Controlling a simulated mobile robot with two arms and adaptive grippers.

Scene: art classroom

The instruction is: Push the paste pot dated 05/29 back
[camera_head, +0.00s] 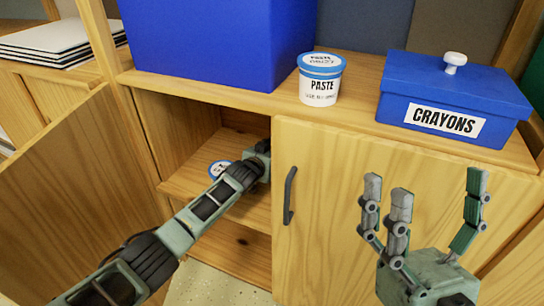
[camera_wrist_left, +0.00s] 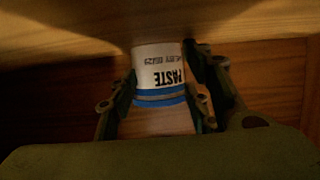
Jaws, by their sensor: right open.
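In the left wrist view a white paste pot (camera_wrist_left: 160,65) with a blue-rimmed lid appears upside down, its label reading PASTE and a date ending 05/29. The fingers of my left gripper (camera_wrist_left: 161,84) lie on both sides of it; whether they press on it is unclear. In the head view my left arm reaches into the open cupboard, and the left gripper (camera_head: 260,158) is partly hidden behind the right door. A blue and white lid (camera_head: 217,169) shows beside the left arm, its date unreadable. My right gripper (camera_head: 425,205) is open and empty before the closed door.
On the cabinet top stand a large blue box (camera_head: 220,40), another paste pot (camera_head: 320,80) and a blue CRAYONS box (camera_head: 450,100). The left door (camera_head: 75,185) stands open. The right door (camera_head: 325,220) is shut, with a dark handle (camera_head: 289,195).

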